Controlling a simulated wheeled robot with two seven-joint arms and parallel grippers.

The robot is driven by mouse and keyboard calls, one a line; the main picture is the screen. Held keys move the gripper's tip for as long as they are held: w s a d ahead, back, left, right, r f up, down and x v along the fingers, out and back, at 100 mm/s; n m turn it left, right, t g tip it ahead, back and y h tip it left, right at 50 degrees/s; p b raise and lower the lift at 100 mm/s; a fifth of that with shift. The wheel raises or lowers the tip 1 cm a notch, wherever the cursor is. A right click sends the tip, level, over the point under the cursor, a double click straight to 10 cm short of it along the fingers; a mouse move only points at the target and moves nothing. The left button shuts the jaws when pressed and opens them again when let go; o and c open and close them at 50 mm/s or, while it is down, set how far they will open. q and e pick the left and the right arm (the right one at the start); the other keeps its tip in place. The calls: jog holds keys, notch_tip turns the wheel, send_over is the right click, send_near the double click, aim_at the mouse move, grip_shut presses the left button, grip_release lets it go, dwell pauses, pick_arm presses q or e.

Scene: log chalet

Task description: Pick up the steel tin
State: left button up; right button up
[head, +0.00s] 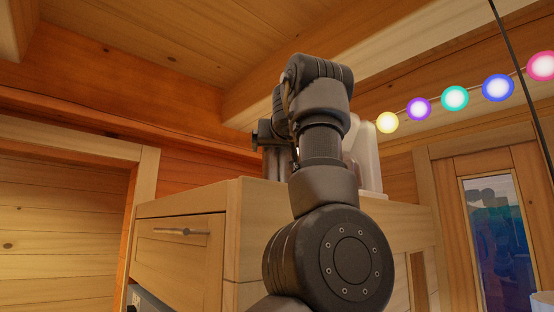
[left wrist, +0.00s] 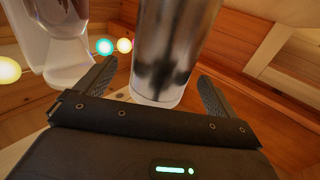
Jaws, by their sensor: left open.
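The steel tin (left wrist: 170,50) is a shiny metal cylinder that fills the middle of the left wrist view. My left gripper (left wrist: 156,88) is open, with one dark finger on each side of the tin. A gap shows between the tin and each finger. In the head view, my left arm reaches up to the top of the wooden cabinet, and the gripper (head: 268,140) is partly hidden behind its wrist. I cannot make out the tin clearly there. My right gripper is not in view.
A clear and white container (left wrist: 58,45) stands close to the left of the tin. Pale containers (head: 368,158) also show behind my arm on the cabinet (head: 180,205). The cabinet has a drawer front with a handle. Coloured light bulbs (head: 455,98) hang on a string at right.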

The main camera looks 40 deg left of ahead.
aim_at(276, 152)
pick_arm(q)
jog(key=x, duration=0.2)
jog(key=p+x, duration=0.1)
jog(key=x, duration=0.1)
jog(key=shift+f, duration=0.2)
jog(key=shift+a+f, duration=0.1)
jog(key=shift+a, duration=0.15)
jog(key=shift+s+d, duration=0.2)
jog(key=shift+c, duration=0.3)
jog(key=shift+s+d, duration=0.1)
jog(key=shift+d, duration=0.25)
jog(key=c, duration=0.5)
jog(key=shift+a, duration=0.15)
jog(key=c, duration=0.7)
